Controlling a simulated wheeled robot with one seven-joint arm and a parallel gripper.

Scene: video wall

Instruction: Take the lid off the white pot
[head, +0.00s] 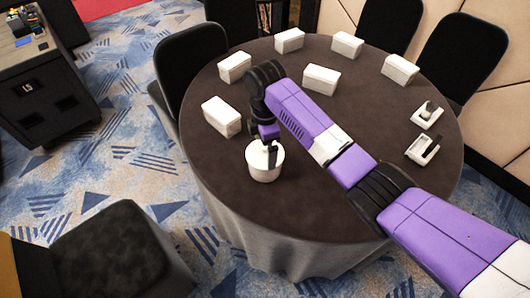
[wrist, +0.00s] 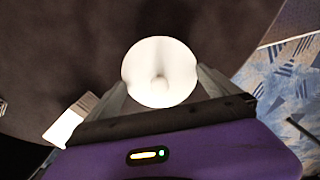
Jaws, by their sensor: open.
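The white pot (head: 265,166) stands upright on the round table with its lid on top. In the wrist view the lid (wrist: 159,60) shows as a bright round disc with a small knob (wrist: 160,86) near its middle. My gripper (head: 268,150) is right over the pot in the head view and hides part of the lid. In the wrist view my gripper's two fingers (wrist: 160,88) are spread apart, one to each side of the knob. I cannot tell whether the fingertips touch the lid.
The round table (head: 330,205) has a dark cloth. Several white boxes (head: 221,116) stand along its far and left side. Two small white trays with dark items (head: 423,149) lie at the right. Black chairs (head: 190,75) surround the table. The cloth right around the pot is clear.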

